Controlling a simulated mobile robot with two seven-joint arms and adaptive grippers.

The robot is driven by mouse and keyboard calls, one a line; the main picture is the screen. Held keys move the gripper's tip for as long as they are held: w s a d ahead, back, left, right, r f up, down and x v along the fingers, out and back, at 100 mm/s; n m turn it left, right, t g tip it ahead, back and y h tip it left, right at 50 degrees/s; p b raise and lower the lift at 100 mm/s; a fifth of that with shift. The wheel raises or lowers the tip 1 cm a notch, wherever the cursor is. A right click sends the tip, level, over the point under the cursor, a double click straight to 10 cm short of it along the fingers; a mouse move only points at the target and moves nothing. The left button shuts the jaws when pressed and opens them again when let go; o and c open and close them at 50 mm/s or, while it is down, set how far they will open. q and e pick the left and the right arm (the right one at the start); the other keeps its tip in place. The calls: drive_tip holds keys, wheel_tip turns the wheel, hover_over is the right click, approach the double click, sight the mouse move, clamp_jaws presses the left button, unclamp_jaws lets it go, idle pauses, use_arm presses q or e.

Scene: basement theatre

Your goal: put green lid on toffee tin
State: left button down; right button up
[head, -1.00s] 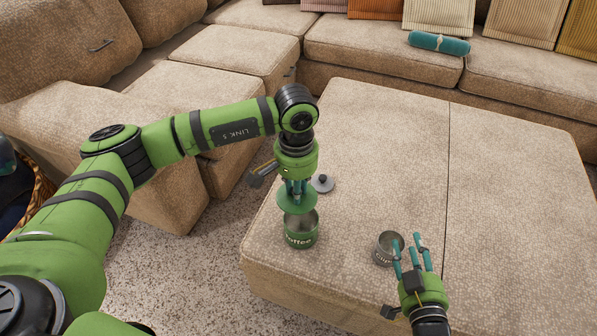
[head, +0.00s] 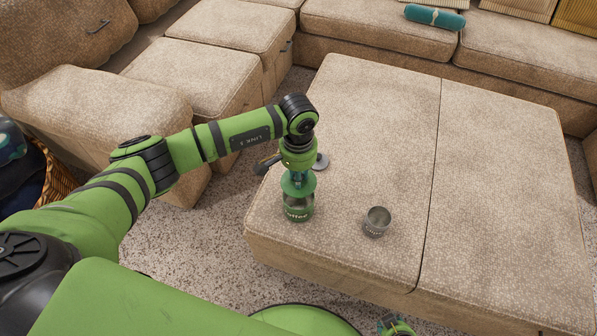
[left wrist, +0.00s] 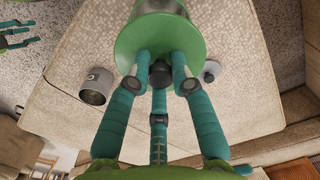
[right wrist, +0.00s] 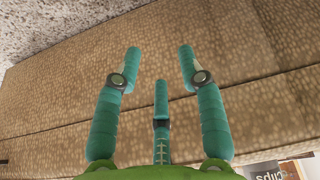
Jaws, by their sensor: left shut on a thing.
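The green lid (head: 297,187) is a flat disc with a dark knob. My left gripper (head: 297,175) is shut on that knob, and the left wrist view shows the fingers around it below the lid (left wrist: 137,47). The green toffee tin (head: 298,213) stands upright on the ottoman, its label partly readable. The lid is right over its mouth; I cannot tell whether they touch. The tin's body also shows past the lid in the left wrist view (left wrist: 160,5). My right gripper (right wrist: 160,68) is open and empty, low at the bottom edge of the head view.
A grey open tin (head: 376,222) stands right of the toffee tin on the ottoman (head: 385,120). A grey lid (head: 321,161) lies just behind the left gripper. The ottoman's right half is clear. A sofa with a teal bolster (head: 434,16) is at the back.

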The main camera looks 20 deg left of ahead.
use_arm(q)
drive_tip(key=shift+f, duration=0.2)
drive_tip(key=shift+f+b, duration=1)
drive_tip(key=shift+f, duration=0.6)
wheel_tip(320, 180, down, 2)
drive_tip(key=shift+f+b, duration=0.25)
drive_tip(key=shift+b, duration=0.9)
use_arm(e)
drive_tip(key=shift+s+a+r+g, duration=0.2)
drive_tip(key=shift+s+r+g, duration=0.15)
drive_tip(key=shift+s+g, duration=0.25)
drive_tip(key=shift+s+a+r+g, duration=0.2)
drive_tip(key=shift+s+r+g, duration=0.1)
drive_tip(key=shift+s+g, duration=0.3)
use_arm(q)
drive_tip(key=shift+f+b, duration=0.35)
drive_tip(key=shift+b, duration=0.75)
use_arm(e)
drive_tip(key=shift+f, duration=1.1)
use_arm(q)
drive_tip(key=c, duration=1)
unclamp_jaws()
drive_tip(key=shift+o, duration=0.3)
